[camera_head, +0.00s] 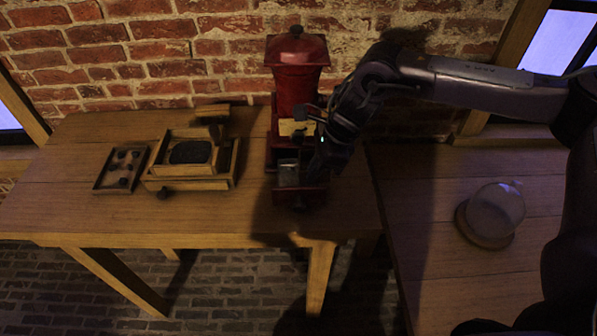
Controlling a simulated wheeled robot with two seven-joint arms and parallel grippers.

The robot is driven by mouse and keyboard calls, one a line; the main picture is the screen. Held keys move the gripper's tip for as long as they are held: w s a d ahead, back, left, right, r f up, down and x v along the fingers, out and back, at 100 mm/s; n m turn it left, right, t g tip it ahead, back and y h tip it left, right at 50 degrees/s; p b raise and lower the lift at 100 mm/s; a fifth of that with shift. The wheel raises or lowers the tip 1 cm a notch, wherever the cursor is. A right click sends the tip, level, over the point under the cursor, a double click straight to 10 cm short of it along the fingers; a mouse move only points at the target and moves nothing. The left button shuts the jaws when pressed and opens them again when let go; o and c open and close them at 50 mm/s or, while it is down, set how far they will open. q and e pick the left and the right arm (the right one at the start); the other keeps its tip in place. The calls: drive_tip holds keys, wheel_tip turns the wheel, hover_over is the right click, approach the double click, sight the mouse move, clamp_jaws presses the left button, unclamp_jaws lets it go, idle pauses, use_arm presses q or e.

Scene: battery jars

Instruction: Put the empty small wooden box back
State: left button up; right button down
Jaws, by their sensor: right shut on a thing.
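My right gripper (312,126) is in front of the tall red grinder-like machine (298,55) at the back of the wooden table. It is shut on the small wooden box (294,128), which shows as a light wood piece at the fingers, in front of the machine's middle. The gripper and the dim light hide much of the box, so its inside cannot be seen. The machine's lower front has a grey block (288,173) and a dark red base (299,196) with a knob. My left gripper is not in view.
On the table's left are a larger wooden box (158,184) with a dark opening and a knob, and a shallow tray (103,183) with several dark round things. A glass dome (497,208) stands on the right table. The first table's front is clear.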

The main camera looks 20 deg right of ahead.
sight(302, 171)
drive_tip(key=shift+w+a, duration=0.25)
drive_tip(key=shift+a, duration=0.5)
drive_tip(key=shift+w+a+f+p, duration=0.1)
drive_tip(key=shift+w+a+p, duration=0.05)
drive_tip(key=shift+a+p, duration=0.65)
wheel_tip(302, 171, down, 2)
drive_tip(key=shift+a+f+p, duration=0.1)
drive_tip(key=shift+f+p, duration=0.1)
drive_tip(key=shift+p, duration=0.4)
drive_tip(key=shift+f, duration=0.35)
